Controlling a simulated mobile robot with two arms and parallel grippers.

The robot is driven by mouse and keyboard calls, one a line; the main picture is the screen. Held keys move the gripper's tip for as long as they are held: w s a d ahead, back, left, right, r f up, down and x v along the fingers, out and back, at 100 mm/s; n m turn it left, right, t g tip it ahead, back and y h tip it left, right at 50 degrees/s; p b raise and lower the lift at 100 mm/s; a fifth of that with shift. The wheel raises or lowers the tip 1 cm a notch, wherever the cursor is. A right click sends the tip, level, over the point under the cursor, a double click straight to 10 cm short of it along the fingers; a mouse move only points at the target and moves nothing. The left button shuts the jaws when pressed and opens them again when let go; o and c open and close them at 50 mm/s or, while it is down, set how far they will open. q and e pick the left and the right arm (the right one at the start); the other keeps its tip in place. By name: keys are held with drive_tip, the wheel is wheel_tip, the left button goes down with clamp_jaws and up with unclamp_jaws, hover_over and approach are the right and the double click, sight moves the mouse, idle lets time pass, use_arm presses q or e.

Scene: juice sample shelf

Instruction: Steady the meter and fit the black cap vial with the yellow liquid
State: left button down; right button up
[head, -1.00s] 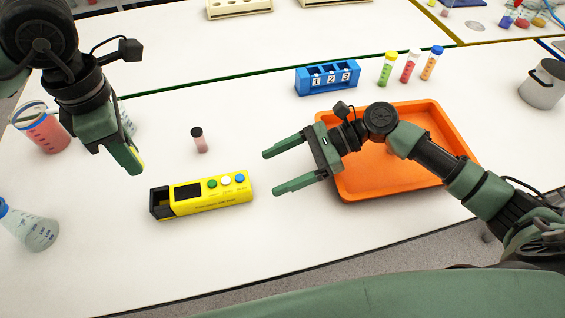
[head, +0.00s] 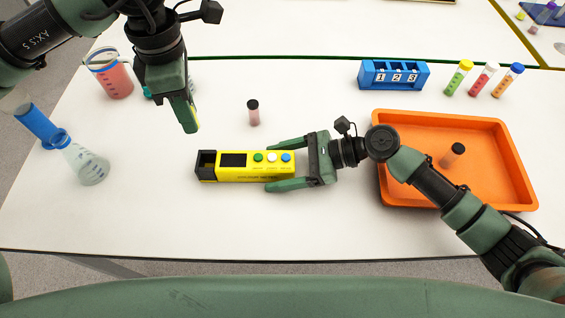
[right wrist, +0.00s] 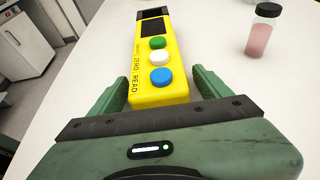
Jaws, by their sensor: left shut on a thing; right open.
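The yellow meter (head: 240,176) lies on the white table, with a dark screen, green, white and blue buttons and an open black well (head: 206,165) at its left end. My right gripper (head: 271,166) is open, its fingers on either side of the meter's right end. The right wrist view shows the meter (right wrist: 158,62) between the fingers, with gaps beside it. My left gripper (head: 190,128) is shut above the table, up and left of the meter. A yellow sliver shows at its fingers, fitting the yellow-liquid vial; the cap is hidden.
A black-capped pink vial (head: 254,117) stands behind the meter. An orange tray (head: 440,118) at right holds another dark-capped vial (head: 453,155). A blue numbered rack (head: 394,75) and several capped tubes stand behind. A flask (head: 85,165) and pink beaker (head: 115,83) stand left.

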clamp_jaws()
use_arm(q)
drive_tip(key=shift+f, duration=5.25)
